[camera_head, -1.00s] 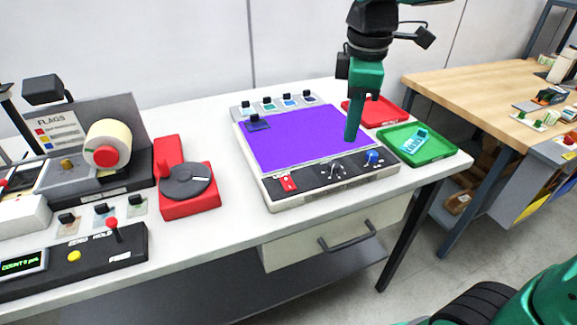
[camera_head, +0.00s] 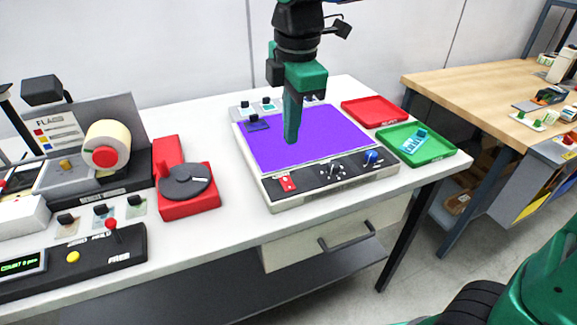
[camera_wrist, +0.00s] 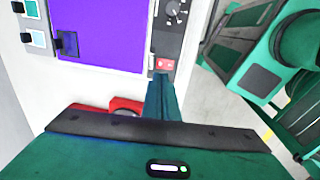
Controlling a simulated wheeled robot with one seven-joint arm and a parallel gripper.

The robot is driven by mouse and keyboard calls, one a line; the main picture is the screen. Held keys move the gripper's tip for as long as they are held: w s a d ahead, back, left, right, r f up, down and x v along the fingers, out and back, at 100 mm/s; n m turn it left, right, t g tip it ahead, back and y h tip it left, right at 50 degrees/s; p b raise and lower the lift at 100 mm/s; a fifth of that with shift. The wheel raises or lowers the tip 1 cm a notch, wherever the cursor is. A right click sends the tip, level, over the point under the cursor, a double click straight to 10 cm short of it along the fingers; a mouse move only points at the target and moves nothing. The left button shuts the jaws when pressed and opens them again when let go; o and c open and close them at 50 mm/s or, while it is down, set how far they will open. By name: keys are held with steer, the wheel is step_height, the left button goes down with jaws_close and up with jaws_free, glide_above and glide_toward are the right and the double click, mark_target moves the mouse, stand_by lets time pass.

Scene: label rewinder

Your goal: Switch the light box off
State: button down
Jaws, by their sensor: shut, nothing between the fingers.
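The light box (camera_head: 262,184) stands on the white table, and its panel glows purple (camera_head: 335,133). Its dark front strip carries a red rocker switch (camera_head: 287,183) at the left, a dial (camera_head: 336,169) in the middle and a blue knob (camera_head: 371,157) at the right. The red switch also shows in the wrist view (camera_wrist: 165,65), just beyond my fingertips. My gripper (camera_head: 291,140) is shut and empty, pointing down over the purple panel, behind and above the switch. The wrist view shows its closed fingers (camera_wrist: 162,80). I cannot tell the exact gap to the switch.
A red turntable device (camera_head: 188,208) stands left of the light box. A red tray (camera_head: 375,111) and a green tray (camera_head: 436,150) with a tagged piece are at the right. A small dark-handled piece (camera_head: 257,124) lies on the panel's far left corner.

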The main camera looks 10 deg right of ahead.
mark_target(290, 183)
steer(key=f, duration=0.3)
steer(key=w+f, duration=0.1)
steer(key=f, duration=0.7)
steer(key=shift+w+a, duration=0.15)
steer(key=shift+w+f, duration=0.1)
steer(key=shift+s, duration=0.85)
steer(key=shift+r, duration=0.2)
step_height(290, 183, up, 14)
steer(key=s, duration=0.1)
steer(key=shift+s+d+f, duration=0.15)
steer(key=shift+s+d, duration=0.1)
steer(key=shift+d, duration=0.15)
